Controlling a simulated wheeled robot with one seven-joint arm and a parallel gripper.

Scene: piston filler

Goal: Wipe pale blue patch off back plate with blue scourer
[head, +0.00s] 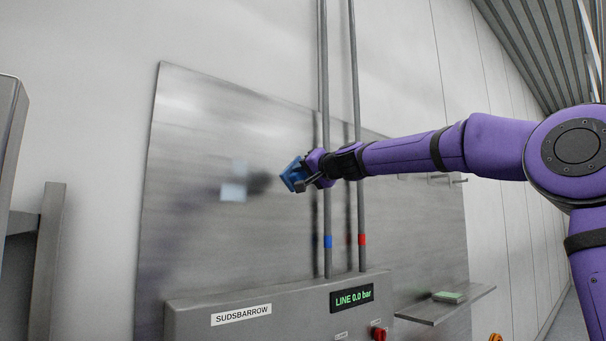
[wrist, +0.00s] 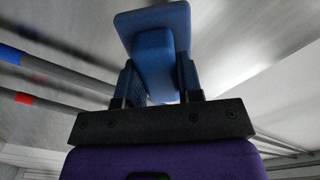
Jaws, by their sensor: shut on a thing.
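The back plate (head: 215,120) is a large brushed-metal sheet on the wall. A small pale blue patch (head: 233,192) shows on its left half, with a fainter greyish square just above it. My gripper (head: 304,174) is shut on the blue scourer (head: 292,175), to the right of the patch and apart from it. In the wrist view the scourer (wrist: 152,28) sits between both fingers, its broad pad facing away from my gripper. A dark blurred reflection shows on the plate left of the scourer. The patch is not clear in the wrist view.
Two upright pipes, one with a blue band (head: 328,241) and one with a red band (head: 362,239), run in front of the plate beside my gripper. A grey control box (head: 240,297) stands below. A shelf (head: 425,312) holds a green block (head: 448,297) at right.

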